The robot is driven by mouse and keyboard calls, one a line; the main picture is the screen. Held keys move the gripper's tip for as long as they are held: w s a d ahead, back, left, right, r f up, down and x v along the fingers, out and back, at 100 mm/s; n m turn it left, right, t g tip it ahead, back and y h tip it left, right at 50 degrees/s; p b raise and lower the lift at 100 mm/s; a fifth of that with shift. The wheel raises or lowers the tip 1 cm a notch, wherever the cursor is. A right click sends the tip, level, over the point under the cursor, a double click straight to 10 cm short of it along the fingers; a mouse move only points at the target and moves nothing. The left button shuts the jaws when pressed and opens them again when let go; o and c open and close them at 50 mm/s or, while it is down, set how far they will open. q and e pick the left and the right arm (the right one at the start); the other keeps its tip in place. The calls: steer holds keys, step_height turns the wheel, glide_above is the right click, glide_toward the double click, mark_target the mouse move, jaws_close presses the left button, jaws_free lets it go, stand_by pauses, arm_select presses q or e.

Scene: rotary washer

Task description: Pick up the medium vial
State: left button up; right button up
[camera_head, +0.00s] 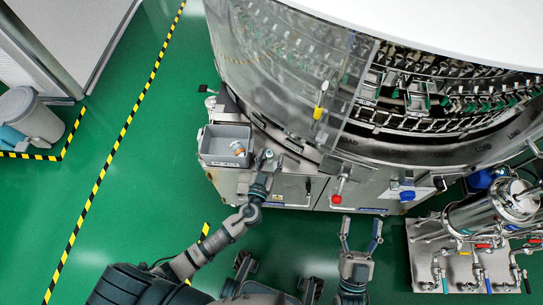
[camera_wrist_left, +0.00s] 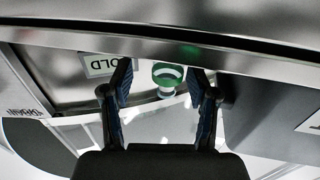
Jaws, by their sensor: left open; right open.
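My left gripper (camera_head: 266,163) is at the machine's front ledge, just right of a grey bin (camera_head: 227,160). In the left wrist view its two fingers (camera_wrist_left: 160,84) stand apart. A small round piece with a green rim and a pale lower part (camera_wrist_left: 168,76) shows between the fingertips; it looks like a vial, but I cannot tell its size or whether the fingers touch it. In the head view the fingers partly hide this spot. A small white and orange item (camera_head: 238,149) lies in the bin. My right gripper (camera_head: 361,234) is open and empty over the floor, in front of the machine.
The large round washer (camera_head: 400,155) with a clear curved panel fills the upper right. A metal pump stand (camera_head: 430,262) is at the lower right. Green floor is free at left.

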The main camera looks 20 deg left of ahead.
arm_select(q)
steer(key=shift+w+a, duration=0.3)
steer(key=shift+w, duration=0.15)
steer(key=shift+a+f, duration=0.15)
steer(key=shift+a, duration=0.3)
steer(key=shift+d, duration=0.3)
steer(key=c, duration=0.8)
steer(key=shift+d, duration=0.2)
steer(key=shift+c, duration=1.1)
